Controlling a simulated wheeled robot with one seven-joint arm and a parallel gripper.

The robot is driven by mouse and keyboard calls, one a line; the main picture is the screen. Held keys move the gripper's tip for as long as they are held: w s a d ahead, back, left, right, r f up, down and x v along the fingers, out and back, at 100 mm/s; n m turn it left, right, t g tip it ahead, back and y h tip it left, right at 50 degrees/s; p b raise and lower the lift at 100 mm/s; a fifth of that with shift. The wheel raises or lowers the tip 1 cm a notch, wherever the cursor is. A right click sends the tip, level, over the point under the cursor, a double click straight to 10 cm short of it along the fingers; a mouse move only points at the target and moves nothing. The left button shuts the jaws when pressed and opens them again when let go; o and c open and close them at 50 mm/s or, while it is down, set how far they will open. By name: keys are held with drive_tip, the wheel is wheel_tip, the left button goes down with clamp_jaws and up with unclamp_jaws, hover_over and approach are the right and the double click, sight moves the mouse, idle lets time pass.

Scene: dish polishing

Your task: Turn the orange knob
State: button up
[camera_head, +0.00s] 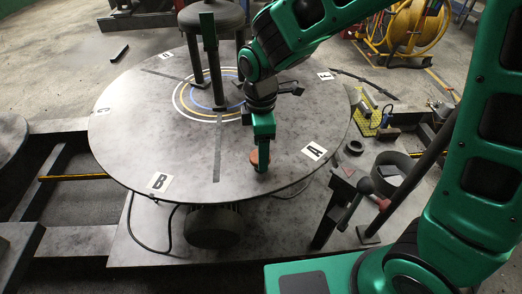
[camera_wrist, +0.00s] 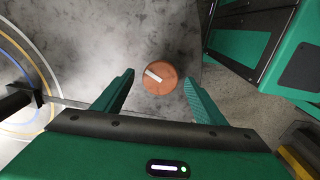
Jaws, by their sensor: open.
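The orange knob (camera_wrist: 160,78) is a round disc with a pale bar-shaped mark on its top. In the wrist view it lies between and just beyond the fingertips of my gripper (camera_wrist: 158,82). The two green fingers are apart, with a gap on each side of the knob. In the head view the knob (camera_head: 254,158) sits near the front edge of the round grey table, partly hidden by my gripper (camera_head: 262,160), which points down over it. Whether the fingers reach down beside the knob is hard to tell.
The round table (camera_head: 120,130) carries lettered labels, painted rings and a dark legged stand (camera_head: 207,60). A black lever with a red part (camera_head: 366,186) and a dark ring-shaped bin (camera_head: 395,172) stand to the right. The table around the knob is clear.

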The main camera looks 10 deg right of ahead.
drive_tip(key=shift+f, duration=0.7)
drive_tip(key=c, duration=1)
drive_tip(key=shift+c, duration=0.2)
drive_tip(key=shift+w+m, duration=0.1)
drive_tip(key=shift+m, duration=0.3)
drive_tip(key=m, duration=0.3)
drive_tip(key=shift+m, duration=0.4)
drive_tip(key=m, duration=0.5)
drive_tip(key=shift+r+m, duration=0.1)
drive_tip(key=shift+m, duration=0.2)
drive_tip(key=m, duration=0.9)
drive_tip(key=shift+a, duration=0.1)
